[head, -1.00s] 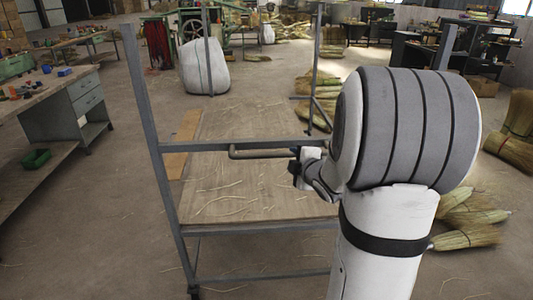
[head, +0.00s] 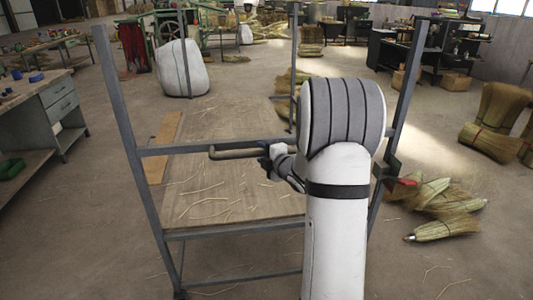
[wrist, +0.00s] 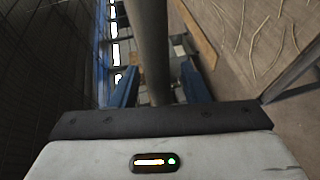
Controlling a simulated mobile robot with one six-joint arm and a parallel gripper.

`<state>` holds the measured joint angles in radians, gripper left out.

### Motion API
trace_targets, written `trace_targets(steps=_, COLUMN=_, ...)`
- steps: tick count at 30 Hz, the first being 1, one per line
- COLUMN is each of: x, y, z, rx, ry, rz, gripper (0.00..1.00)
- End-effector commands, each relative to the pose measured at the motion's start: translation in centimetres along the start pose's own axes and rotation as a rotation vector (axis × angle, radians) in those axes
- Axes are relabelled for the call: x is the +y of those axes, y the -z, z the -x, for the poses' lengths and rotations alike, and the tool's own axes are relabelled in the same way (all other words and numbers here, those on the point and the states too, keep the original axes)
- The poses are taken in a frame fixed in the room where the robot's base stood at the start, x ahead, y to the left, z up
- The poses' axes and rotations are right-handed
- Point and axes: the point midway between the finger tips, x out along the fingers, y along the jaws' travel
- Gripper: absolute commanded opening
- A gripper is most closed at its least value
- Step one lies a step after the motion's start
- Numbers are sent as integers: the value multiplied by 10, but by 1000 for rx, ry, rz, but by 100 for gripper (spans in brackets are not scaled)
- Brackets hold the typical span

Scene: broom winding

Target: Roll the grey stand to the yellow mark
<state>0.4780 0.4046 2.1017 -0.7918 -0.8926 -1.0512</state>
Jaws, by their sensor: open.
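The grey stand (head: 133,140) is a tall metal frame around a low wooden deck (head: 235,185), directly before me in the head view. A grey handle bar (head: 232,154) sticks out from its near crossbar. My gripper (head: 265,162) is at the right end of this handle. In the wrist view the handle bar (wrist: 150,50) runs between the two blue fingers of my gripper (wrist: 157,90), which stand apart on either side of it. My arm hides part of the stand's right side.
A workbench (head: 55,110) stands at the left. A white sack (head: 181,68) stands behind the stand. Broom bundles (head: 448,225) lie on the floor at right. A red lever (head: 405,182) shows beside the right post.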

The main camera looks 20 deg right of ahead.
Motion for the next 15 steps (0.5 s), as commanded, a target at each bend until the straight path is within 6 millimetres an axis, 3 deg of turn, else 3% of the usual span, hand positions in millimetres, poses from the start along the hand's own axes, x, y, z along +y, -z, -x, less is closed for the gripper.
trace_targets(steps=5, x=0, y=0, z=0, rx=0, ry=0, rz=0, gripper=41)
trace_targets(steps=15, x=0, y=0, z=0, rx=0, ry=0, rz=0, gripper=14)
